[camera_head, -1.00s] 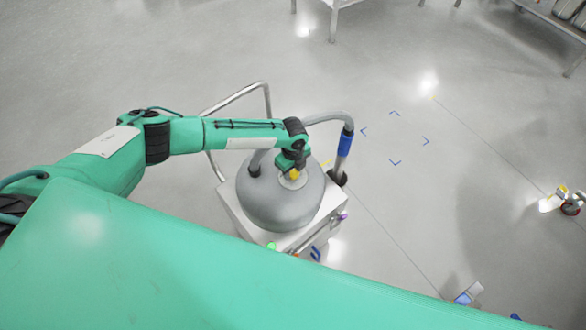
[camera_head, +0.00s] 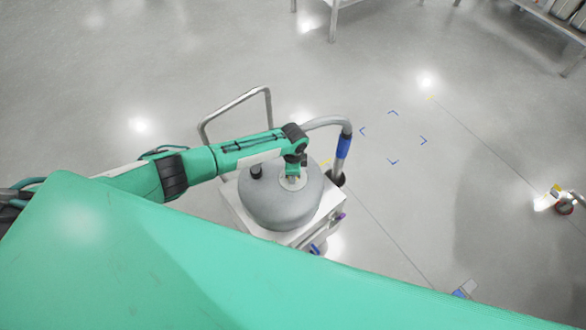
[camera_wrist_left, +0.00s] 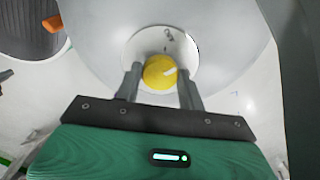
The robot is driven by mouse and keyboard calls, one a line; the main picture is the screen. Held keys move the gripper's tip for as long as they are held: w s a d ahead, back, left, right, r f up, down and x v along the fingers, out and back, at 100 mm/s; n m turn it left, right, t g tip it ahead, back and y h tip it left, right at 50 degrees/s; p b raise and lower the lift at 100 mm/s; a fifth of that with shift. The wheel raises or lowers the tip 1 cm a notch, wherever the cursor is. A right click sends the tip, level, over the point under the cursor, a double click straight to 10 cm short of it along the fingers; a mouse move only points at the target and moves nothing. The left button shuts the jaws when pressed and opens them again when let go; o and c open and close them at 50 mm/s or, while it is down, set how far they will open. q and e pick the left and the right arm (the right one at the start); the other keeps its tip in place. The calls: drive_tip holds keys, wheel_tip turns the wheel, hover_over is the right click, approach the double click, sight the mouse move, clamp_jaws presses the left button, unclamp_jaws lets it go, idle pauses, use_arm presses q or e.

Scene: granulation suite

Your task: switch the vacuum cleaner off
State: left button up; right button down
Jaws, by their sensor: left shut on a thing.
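The vacuum cleaner (camera_head: 278,212) has a grey domed top on a pale square cart in the middle of the head view. A round yellow knob (camera_wrist_left: 159,72) with a white mark sits on a pale disc (camera_wrist_left: 143,45) on the dome. The mark points to the upper right in the left wrist view. My left gripper (camera_head: 293,182) is over the top of the dome, its two fingers shut on the yellow knob from either side. In the head view the gripper mostly hides the knob. My right gripper is not in view.
A grey hose with a blue cuff (camera_head: 344,147) arches behind the dome to the right. A metal push handle (camera_head: 235,102) rises at the back left. My green body covers the lower picture. Open floor (camera_head: 420,200) lies to the right.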

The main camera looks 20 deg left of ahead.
use_arm(q)
drive_tip(key=n+p, duration=0.2)
drive_tip(key=n, duration=0.2)
drive_tip(key=shift+r, duration=0.15)
drive_tip(key=shift+n+p, duration=0.75)
drive_tip(key=shift+n, duration=1.35)
drive_tip(key=o, duration=1)
drive_tip(key=shift+c, duration=0.2)
wheel_tip(320, 180, up, 14)
drive_tip(key=shift+f+b, duration=0.2)
drive_tip(key=shift+b, duration=0.15)
